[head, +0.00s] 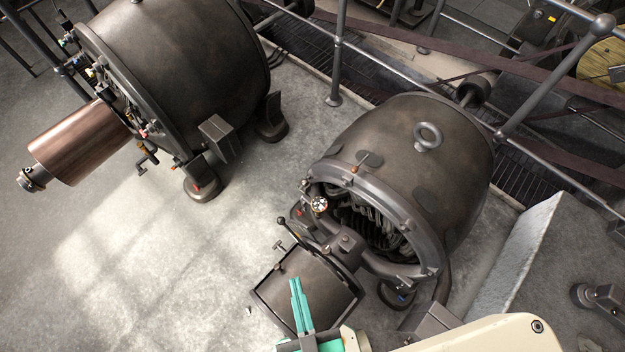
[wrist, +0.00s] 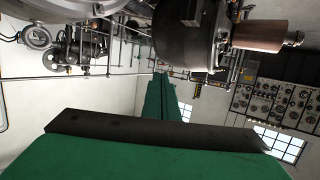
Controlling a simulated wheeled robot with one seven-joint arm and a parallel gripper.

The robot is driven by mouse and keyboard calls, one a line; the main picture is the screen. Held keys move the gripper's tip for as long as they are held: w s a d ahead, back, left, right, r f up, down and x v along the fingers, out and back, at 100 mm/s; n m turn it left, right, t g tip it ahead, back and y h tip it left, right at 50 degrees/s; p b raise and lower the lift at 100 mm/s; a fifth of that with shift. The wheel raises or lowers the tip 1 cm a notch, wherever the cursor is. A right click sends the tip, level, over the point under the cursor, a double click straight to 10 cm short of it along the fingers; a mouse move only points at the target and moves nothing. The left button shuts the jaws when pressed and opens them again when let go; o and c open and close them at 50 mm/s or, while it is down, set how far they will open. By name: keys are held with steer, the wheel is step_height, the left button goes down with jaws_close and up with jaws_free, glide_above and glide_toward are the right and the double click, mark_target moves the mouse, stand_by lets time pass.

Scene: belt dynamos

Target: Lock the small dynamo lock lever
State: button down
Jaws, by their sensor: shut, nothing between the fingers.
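The small dynamo (head: 440,175) stands at the right in the head view, a dark barrel with a ring on top and an open front end showing coils. At its front left is a thin lever (head: 291,232) with a dark ball knob, beside a small black-and-white dial; I cannot tell for sure that it is the lock lever, nor whether it is locked. A dark hinged cover (head: 318,283) hangs open below it. My teal gripper (head: 296,284) is shut and empty, in front of this cover in the picture, below the lever and apart from it. The fingers also show in the wrist view (wrist: 162,85).
A larger dynamo (head: 185,65) with a copper cylinder (head: 78,143) stands at the upper left. Metal railings (head: 385,58) and belts run behind. A pale low wall (head: 520,255) is at the right. Open concrete floor lies at the lower left.

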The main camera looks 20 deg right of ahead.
steer(key=w+d+f+m+g, duration=0.1)
steer(key=w+d+f+m, duration=0.1)
steer(key=f, duration=0.4)
steer(key=w+d+f+m+g, duration=0.2)
steer(key=w+d+f+m, duration=0.1)
steer(key=w+d+f, duration=0.2)
steer(key=w+d+f+m+g+h, duration=0.1)
steer(key=w+d+f+m+g, duration=0.1)
steer(key=w+f, duration=0.3)
steer(key=shift+d+f+m, duration=0.25)
steer(key=shift+d+f, duration=0.15)
steer(key=shift+f, duration=0.2)
steer(key=shift+d+f+m, duration=0.25)
steer(key=shift+d+f, duration=0.1)
steer(key=shift+f, duration=0.2)
steer(key=w+d+r+m+g+y, duration=0.1)
steer(key=w+d+m+y, duration=0.3)
steer(key=w, duration=0.8)
steer(key=shift+w+d+r+m+g+y, duration=0.25)
steer(key=shift+d+m+g+y, duration=0.2)
steer(key=shift+d, duration=0.8)
steer(key=shift+f, duration=0.1)
